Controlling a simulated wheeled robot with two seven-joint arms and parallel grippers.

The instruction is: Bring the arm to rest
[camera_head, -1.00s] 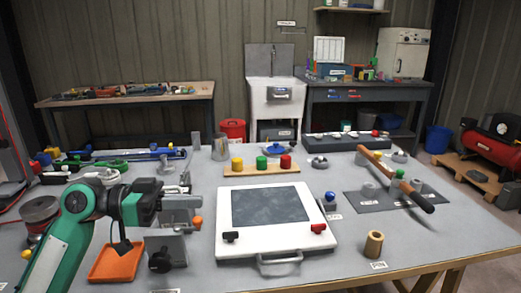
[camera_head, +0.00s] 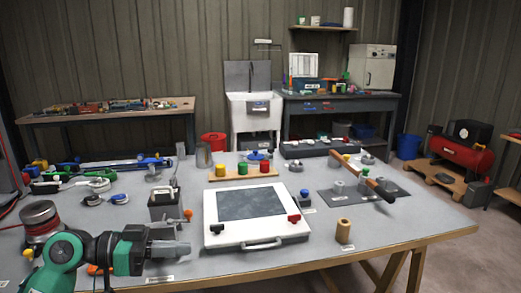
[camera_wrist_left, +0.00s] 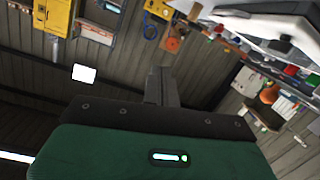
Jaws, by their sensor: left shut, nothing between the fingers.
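My left arm, green and black, comes in at the lower left of the head view. Its grey left gripper (camera_head: 180,249) points right, low in front of the bench's near left part, with its fingers together and nothing between them. In the left wrist view the fingers (camera_wrist_left: 161,86) are also closed and empty, seen beyond the green and black wrist housing. The gripper is apart from the white framed panel (camera_head: 258,208) to its right. My right gripper is out of view.
The grey workbench (camera_head: 300,258) carries a dark clamp block (camera_head: 165,206), a red spool (camera_head: 40,222), a tan cylinder (camera_head: 343,231) and a wooden-handled tool (camera_head: 376,188). The front edge is close.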

